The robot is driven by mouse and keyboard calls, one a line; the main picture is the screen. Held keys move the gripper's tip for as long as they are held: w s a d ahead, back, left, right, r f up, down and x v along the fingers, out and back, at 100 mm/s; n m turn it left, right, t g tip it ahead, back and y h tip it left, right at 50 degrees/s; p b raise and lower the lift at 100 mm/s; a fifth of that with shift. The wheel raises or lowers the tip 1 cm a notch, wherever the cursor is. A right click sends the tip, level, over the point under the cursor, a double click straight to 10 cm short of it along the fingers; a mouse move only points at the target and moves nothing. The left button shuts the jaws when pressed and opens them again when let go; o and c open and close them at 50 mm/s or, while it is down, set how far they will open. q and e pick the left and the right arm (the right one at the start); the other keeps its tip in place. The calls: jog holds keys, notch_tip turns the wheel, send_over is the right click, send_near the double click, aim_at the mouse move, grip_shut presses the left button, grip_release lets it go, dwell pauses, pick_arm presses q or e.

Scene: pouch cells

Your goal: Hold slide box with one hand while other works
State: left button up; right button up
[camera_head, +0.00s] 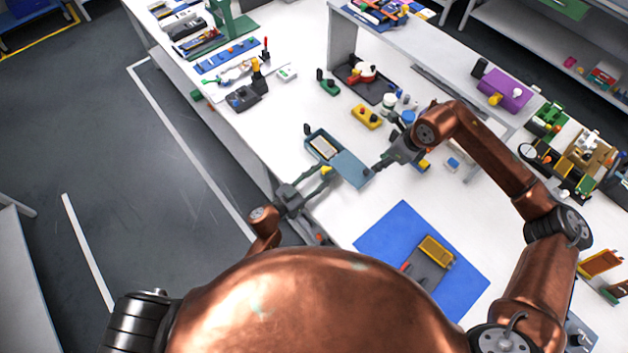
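The slide box (350,168) is a flat blue-grey box on the white table. Its upper left part is open and shows a pale insert with dark edges (323,146); its lower right part is a plain blue-grey surface. My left gripper (326,171) reaches in from the lower left, with its tips at the box's near left edge. My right gripper (373,170) comes from the upper right, with its tips at the box's right end. Both seem to touch or nearly touch the box. The fingers are too small to tell how far they are closed.
A blue mat (385,236) with a grey and yellow item (436,250) lies in front. A yellow block (367,116), a dark tray (372,90) and small bottles (390,101) stand behind the box. The table's left edge is close to my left gripper.

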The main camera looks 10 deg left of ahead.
pick_arm(q)
jog(key=shift+w+d, duration=0.35)
jog(key=shift+w, duration=0.05)
grip_shut()
dwell(0.7)
